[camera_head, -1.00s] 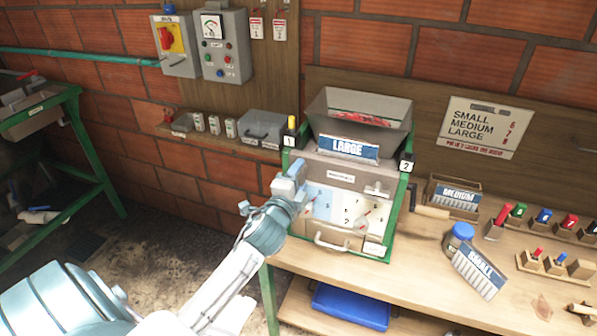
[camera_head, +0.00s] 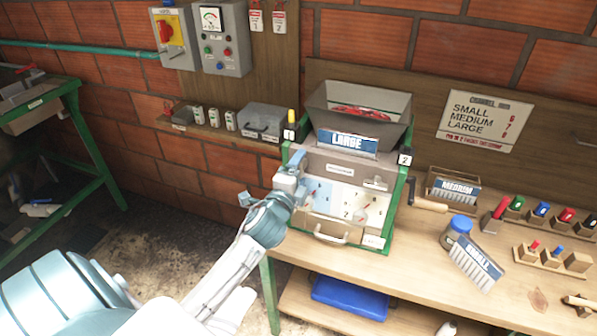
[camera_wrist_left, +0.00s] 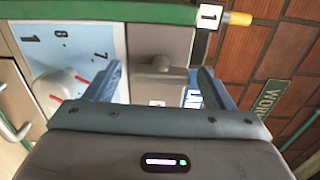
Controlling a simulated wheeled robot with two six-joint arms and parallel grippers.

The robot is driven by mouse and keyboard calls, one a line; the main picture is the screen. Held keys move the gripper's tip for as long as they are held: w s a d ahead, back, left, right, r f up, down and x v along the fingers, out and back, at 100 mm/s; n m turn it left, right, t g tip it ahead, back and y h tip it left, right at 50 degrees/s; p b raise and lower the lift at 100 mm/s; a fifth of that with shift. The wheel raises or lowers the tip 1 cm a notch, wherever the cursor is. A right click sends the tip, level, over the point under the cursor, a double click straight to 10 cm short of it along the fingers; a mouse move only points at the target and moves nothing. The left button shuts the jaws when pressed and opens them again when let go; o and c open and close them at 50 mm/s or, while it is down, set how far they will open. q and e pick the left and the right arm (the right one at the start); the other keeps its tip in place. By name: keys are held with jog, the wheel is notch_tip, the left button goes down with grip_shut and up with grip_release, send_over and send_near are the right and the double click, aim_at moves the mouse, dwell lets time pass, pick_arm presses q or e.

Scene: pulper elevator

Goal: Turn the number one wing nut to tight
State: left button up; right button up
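The number one wing nut (camera_wrist_left: 157,70) is a small grey lug on the machine's grey front plate, seen in the left wrist view beside the "1" tag (camera_wrist_left: 209,17). In the head view my left gripper (camera_head: 294,170) hides it, at the upper left of the machine front (camera_head: 333,232). In the left wrist view my left gripper's two blue fingers (camera_wrist_left: 160,84) are apart, one on each side of the nut, with gaps showing. The matching second wing nut (camera_head: 376,183) sits at the upper right of the front, below the "2" tag (camera_head: 405,158). My right gripper is out of view.
A numbered dial with a red pointer (camera_wrist_left: 57,88) is close beside one finger. The hopper (camera_head: 358,105) rises above, and a crank handle (camera_head: 430,205) sticks out right. A blue-lidded jar (camera_head: 461,224) and loose plates crowd the bench. Floor left of the bench is clear.

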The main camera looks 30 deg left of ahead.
pick_arm(q)
jog(key=b+v, duration=0.4)
jog(key=v, duration=0.7)
jog(key=shift+d, duration=0.1)
